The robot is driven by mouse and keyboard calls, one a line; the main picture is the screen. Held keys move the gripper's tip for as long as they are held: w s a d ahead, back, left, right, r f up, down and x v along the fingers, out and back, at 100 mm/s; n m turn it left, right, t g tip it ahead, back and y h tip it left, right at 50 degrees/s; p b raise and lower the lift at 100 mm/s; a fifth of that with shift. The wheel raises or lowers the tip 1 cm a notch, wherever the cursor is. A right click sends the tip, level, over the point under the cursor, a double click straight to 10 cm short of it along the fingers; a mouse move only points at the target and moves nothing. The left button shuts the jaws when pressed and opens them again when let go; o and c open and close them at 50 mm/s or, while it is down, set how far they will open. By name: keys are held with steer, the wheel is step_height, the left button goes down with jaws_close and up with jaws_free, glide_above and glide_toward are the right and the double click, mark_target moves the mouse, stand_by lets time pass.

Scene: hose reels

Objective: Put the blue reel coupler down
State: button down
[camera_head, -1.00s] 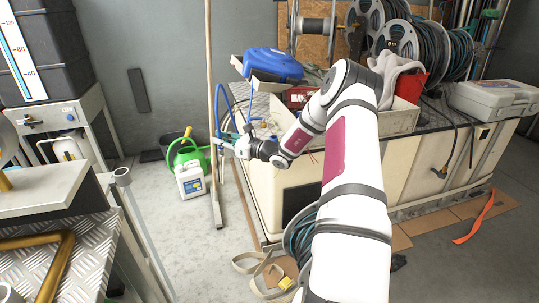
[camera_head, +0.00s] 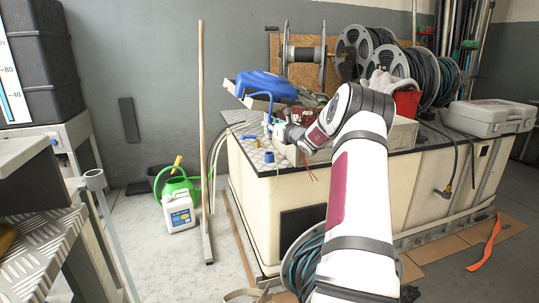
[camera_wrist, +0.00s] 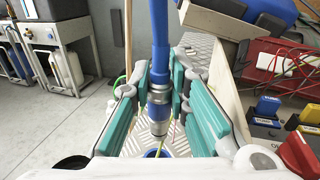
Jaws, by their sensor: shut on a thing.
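The blue reel (camera_head: 266,86) sits on top of the bench, at its back left. Its blue hose (camera_wrist: 160,45) comes down the middle of the wrist view and ends in a silver metal coupler (camera_wrist: 158,108). My gripper (camera_wrist: 160,103) is shut on the coupler, with green pads on both sides of it. The coupler hangs roughly upright, tip down. In the head view my gripper (camera_head: 277,130) is above the left end of the bench top. How far the tip is from the surface, I cannot tell.
A small blue cylinder (camera_head: 270,157) stands on the chequered plate (camera_head: 245,127). A tray (camera_head: 398,137) and a red box with wires (camera_wrist: 278,68) lie to the right. A wooden pole (camera_head: 203,120) stands left of the bench. The plate's left part has some free room.

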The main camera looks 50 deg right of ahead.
step_height(320, 180, down, 8)
steer(key=b, duration=0.2)
steer(key=shift+r+b, duration=0.1)
steer(key=shift+b, duration=0.2)
steer(key=c, duration=1.5)
jaws_free()
steer(key=shift+c, duration=0.2)
steer(key=shift+s+a, duration=0.1)
steer(key=shift+s, duration=0.15)
steer(key=p+v, duration=0.2)
steer(key=v, duration=0.9)
steer(key=shift+s+p, duration=0.25)
steer(key=shift+p, duration=0.1)
